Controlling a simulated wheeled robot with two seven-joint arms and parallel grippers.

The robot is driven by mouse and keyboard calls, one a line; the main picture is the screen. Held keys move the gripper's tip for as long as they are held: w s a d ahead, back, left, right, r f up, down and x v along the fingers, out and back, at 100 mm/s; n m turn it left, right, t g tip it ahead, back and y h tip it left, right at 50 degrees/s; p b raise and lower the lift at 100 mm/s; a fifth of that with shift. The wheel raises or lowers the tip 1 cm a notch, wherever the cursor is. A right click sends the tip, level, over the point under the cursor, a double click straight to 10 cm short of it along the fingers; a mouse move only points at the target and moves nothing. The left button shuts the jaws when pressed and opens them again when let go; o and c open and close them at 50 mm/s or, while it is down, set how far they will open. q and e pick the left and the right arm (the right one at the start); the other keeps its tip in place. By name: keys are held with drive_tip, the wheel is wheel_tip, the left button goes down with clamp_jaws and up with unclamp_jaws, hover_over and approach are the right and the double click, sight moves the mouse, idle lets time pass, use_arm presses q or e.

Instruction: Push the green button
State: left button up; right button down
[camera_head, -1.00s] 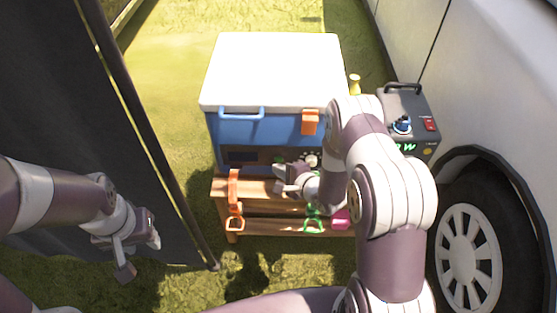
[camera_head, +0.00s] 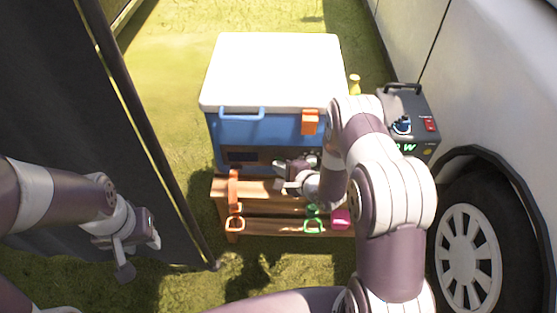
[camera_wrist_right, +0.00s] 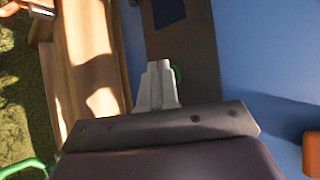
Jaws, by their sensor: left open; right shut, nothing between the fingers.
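A blue cooler box (camera_head: 262,130) with a white lid stands on a wooden bench, with a dark control panel (camera_head: 243,157) low on its front. In the right wrist view, a green button (camera_wrist_right: 178,75) shows as a small edge on the panel (camera_wrist_right: 192,48), just right of my fingertips and mostly hidden behind them. My right gripper (camera_head: 280,170) is shut and empty in front of the panel; its fingertips (camera_wrist_right: 158,66) are very close to the button, and I cannot tell if they touch. In the head view the button is hidden. My left gripper (camera_head: 140,256) is open and empty at the left.
The wooden bench (camera_head: 258,190) carries orange, green and pink hanging items. A black power unit (camera_head: 418,110) stands at the right beside a white vehicle (camera_head: 500,80). A dark panel (camera_head: 80,130) stands near my left arm. Grass lies around.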

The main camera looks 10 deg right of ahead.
drive_tip(key=shift+w, duration=0.1)
idle(0.5)
drive_tip(key=shift+s+a+p, duration=0.1)
drive_tip(key=shift+s+p, duration=0.2)
drive_tip(key=shift+s, duration=0.25)
drive_tip(key=s+a+p, duration=0.1)
drive_tip(key=s+p, duration=0.1)
drive_tip(key=s, duration=0.3)
drive_tip(key=shift+s+a, duration=0.35)
drive_tip(key=shift+s, duration=0.05)
